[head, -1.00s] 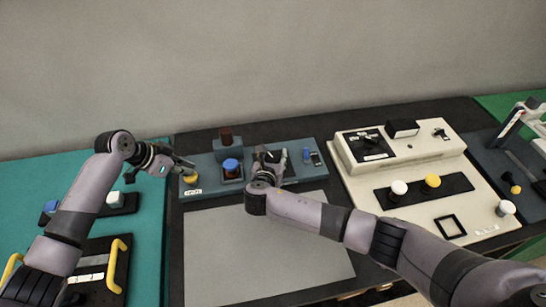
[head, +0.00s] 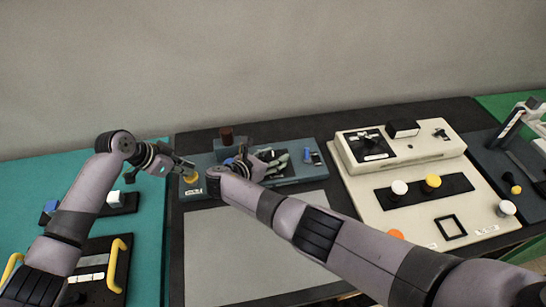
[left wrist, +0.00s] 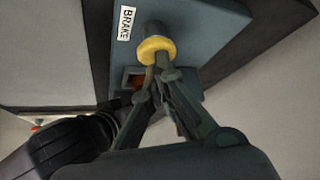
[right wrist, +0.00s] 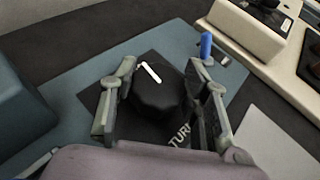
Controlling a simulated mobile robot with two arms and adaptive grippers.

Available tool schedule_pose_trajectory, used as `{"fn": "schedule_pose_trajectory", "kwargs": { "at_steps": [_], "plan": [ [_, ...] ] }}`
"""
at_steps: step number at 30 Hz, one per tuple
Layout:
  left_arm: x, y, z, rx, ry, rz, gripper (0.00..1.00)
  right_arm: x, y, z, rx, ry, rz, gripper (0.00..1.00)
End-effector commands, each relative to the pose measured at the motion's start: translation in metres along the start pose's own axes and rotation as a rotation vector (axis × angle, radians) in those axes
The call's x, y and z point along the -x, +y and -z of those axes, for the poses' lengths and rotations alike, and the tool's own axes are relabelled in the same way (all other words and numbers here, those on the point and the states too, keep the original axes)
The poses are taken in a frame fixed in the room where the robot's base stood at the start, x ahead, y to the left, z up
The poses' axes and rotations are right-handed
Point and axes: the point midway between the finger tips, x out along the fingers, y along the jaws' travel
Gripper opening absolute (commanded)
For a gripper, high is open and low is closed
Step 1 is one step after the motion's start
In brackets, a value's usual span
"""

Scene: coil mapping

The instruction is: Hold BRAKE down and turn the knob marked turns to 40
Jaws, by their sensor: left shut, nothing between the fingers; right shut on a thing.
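The yellow BRAKE button (left wrist: 158,47) sits on the blue-grey panel by its BRAKE label (left wrist: 126,23). My left gripper (left wrist: 160,62) is shut and empty, its fingertips against the yellow button; it also shows in the head view (head: 190,170). I cannot tell how far the button is down. The black knob (right wrist: 158,90) with a white pointer line stands on a dark plate, its TURNS label (right wrist: 182,135) partly hidden. My right gripper (right wrist: 165,85) is shut on the knob, a finger on either side. In the head view my right gripper (head: 275,160) hides the knob.
A blue lever (right wrist: 206,45) stands beside the right gripper's finger. A cream console (head: 400,150) is to the right. A bare grey sheet (head: 250,250) lies in front of the panel.

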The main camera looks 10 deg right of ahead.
Motion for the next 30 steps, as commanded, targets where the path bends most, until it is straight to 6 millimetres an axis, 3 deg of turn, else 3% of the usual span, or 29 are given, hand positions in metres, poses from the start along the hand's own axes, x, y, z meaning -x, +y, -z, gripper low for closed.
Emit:
{"fn": "schedule_pose_trajectory", "kwargs": {
  "at_steps": [13, 14, 23, 30],
  "plan": [
    [-0.001, 0.0005, -0.0016, 0.001, -0.003, -0.001, 0.0, -0.0006, 0.0002, -0.0027, -0.004, -0.007, 0.006, 0.15],
    [-0.001, 0.0005, -0.0016, 0.001, -0.003, -0.001, 0.0, -0.0006, 0.0002, -0.0027, -0.003, -0.007, 0.006, 0.44],
    [-0.001, 0.0006, -0.001, 0.001, -0.002, -0.001, 0.0, 0.0, 0.0, -0.001, -0.002, -0.004, 0.005, 0.64],
    [-0.0011, 0.0007, -0.0007, 0.0, -0.001, -0.001, 0.0, 0.0002, -0.0001, -0.0003, -0.001, -0.002, 0.005, 0.64]
  ]
}}
